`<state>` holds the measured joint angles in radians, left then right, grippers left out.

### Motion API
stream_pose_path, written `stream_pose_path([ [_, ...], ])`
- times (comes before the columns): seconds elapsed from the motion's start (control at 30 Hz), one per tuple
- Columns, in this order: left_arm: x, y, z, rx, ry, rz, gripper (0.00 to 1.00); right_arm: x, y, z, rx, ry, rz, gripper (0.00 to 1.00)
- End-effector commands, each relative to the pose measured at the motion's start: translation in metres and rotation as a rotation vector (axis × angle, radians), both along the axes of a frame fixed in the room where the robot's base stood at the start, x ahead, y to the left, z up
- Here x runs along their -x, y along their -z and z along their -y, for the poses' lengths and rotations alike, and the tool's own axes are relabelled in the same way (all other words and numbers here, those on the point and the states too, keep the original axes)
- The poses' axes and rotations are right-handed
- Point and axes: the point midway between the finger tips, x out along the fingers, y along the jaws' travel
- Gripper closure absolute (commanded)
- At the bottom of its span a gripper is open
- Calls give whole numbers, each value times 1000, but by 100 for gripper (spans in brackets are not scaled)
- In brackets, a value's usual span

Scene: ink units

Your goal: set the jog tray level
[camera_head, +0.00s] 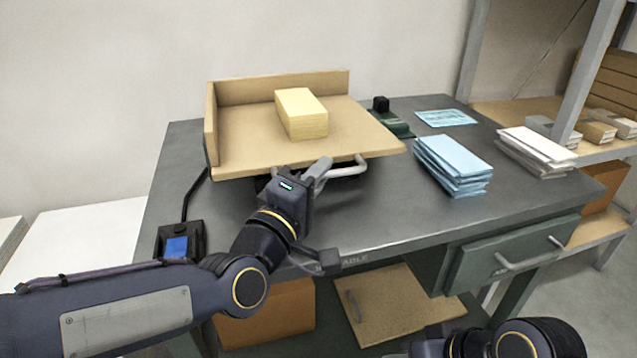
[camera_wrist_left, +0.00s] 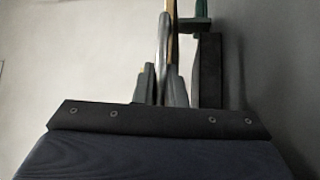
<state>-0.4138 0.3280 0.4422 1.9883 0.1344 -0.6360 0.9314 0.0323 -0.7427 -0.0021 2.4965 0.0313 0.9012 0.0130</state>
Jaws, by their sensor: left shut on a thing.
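The jog tray (camera_head: 235,152) is a tan board with raised walls at its back and left, over the grey bench. A cream paper stack (camera_head: 303,115) lies on it. A pale bar handle (camera_head: 350,170) runs along its front edge. My left gripper (camera_head: 321,170) is shut on this handle from the front. In the left wrist view the bar (camera_wrist_left: 163,55) stands between the two fingers (camera_wrist_left: 161,88). The tray sits above the bench top with a dark gap under its front; its support is mostly hidden. I cannot tell its exact tilt. My right gripper's fingers are out of view.
A blue paper stack (camera_head: 452,165) and a white one (camera_head: 537,150) lie on the right of the bench. A small device with a blue screen (camera_head: 181,243) is at the front left. A green-black part (camera_head: 388,120) stands behind the tray's right. Bare bench (camera_head: 395,210) lies in front.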

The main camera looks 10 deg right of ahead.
Motion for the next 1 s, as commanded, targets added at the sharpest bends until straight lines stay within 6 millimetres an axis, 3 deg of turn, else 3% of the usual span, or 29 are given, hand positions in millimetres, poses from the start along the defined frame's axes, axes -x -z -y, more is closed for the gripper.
stream_pose_path([
  [0.2, 0, 7, 0, -9, 3, -15, 100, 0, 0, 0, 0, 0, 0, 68],
  [0.23, 0, 7, 0, -10, 3, -16, 87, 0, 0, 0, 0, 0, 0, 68],
  [0.4, 0, 6, 0, -9, 2, -13, 68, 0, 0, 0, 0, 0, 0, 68],
  [0.73, 4, 4, -4, -6, 2, -9, 68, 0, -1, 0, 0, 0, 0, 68],
  [1.0, 35, 9, -34, -7, -1, -7, 68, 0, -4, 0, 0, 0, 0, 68],
])
